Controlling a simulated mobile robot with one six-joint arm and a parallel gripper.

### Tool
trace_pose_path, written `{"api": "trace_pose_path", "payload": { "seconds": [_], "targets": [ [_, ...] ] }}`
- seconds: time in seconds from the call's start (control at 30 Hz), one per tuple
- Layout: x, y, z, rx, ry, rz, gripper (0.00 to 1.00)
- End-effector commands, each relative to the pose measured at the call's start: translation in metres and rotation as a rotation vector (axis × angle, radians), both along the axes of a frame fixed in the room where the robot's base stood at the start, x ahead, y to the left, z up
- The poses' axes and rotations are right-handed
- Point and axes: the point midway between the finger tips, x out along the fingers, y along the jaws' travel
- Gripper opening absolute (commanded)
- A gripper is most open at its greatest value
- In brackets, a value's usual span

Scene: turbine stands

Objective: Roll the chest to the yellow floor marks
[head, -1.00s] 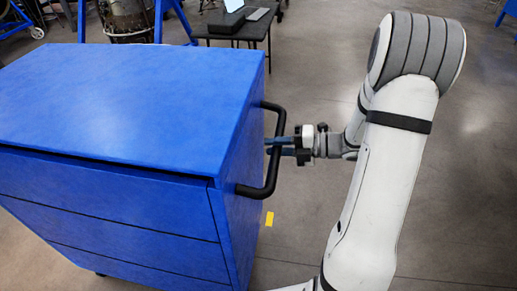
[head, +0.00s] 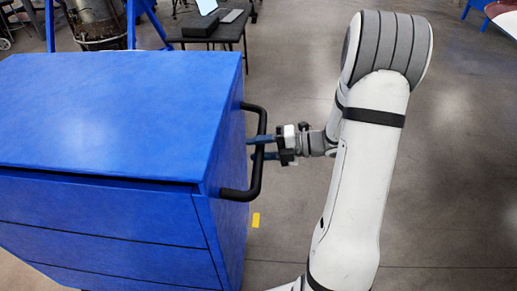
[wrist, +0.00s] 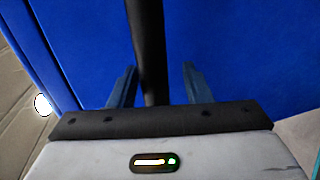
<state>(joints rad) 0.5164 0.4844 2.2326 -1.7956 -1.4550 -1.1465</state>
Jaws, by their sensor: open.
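The blue chest (head: 110,115) with drawers fills the left of the head view. Its black handle (head: 258,165) stands out from its right side. My gripper (head: 262,148) is at the handle, its fingers reaching toward the chest's side. In the wrist view the handle bar (wrist: 147,50) runs between the two open fingers of my gripper (wrist: 152,88), with a gap on each side. The chest's blue side (wrist: 225,45) lies behind. A yellow floor mark (head: 256,220) shows on the floor just right of the chest. Other marks are not in view.
A dark table (head: 210,38) with a black box and a laptop stands behind the chest. Blue stand legs (head: 140,20) and a metal drum-like part (head: 97,22) are at the back left. Open grey floor (head: 455,150) lies to the right.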

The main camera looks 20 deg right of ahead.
Motion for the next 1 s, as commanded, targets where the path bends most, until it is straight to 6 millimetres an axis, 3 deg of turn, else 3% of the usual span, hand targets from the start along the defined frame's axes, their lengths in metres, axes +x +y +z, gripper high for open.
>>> {"api": "trace_pose_path", "payload": {
  "seconds": [0.5,0.87,1.0],
  "targets": [
    [-0.024,-0.066,0.013,0.0,0.001,-0.001,0.44],
    [-0.027,-0.071,0.014,-0.001,0.001,0.0,0.44],
    [-0.019,-0.069,0.016,-0.023,0.007,-0.034,0.44]
  ]
}}
